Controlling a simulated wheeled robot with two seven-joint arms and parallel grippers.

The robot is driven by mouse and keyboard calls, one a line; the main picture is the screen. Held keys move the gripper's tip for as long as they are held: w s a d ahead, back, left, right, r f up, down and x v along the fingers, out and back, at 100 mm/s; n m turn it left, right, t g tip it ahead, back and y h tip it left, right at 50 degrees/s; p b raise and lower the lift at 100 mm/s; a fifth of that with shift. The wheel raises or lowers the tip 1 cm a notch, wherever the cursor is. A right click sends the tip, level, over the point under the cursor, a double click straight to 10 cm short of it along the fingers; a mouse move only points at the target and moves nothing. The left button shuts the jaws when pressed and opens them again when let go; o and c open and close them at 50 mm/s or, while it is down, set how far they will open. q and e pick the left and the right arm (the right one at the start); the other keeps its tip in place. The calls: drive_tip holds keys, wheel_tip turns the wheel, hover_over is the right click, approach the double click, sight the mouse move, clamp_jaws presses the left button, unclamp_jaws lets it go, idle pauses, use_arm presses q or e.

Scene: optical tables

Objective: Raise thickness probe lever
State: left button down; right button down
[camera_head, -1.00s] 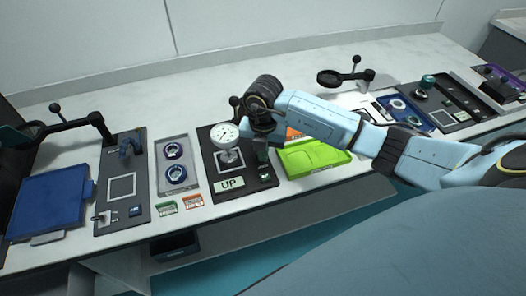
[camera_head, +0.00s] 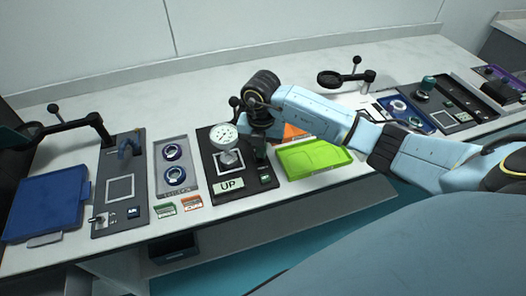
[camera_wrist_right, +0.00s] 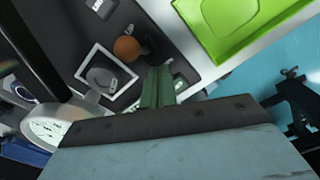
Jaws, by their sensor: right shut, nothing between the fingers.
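My right gripper (camera_head: 260,158) is over the station's right side, just right of the gauge. In the right wrist view its green fingers (camera_wrist_right: 157,88) are shut and empty. An orange ball knob (camera_wrist_right: 127,47), apparently on the lever, lies just beyond and left of the fingertips; I cannot tell if they touch. The gripper hides the lever in the head view. My left gripper is not visible.
A lime green tray (camera_head: 315,158) stands right of the station. A blue tray (camera_head: 47,203) lies farther left. The bench behind is mostly clear.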

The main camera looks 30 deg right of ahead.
wheel_tip(320, 180, up, 7)
drive_tip(key=s+p, duration=0.1)
drive_tip(key=p, duration=0.6)
drive_tip(key=shift+a, duration=0.15)
drive_tip(key=shift+s+a, duration=0.1)
idle(0.4)
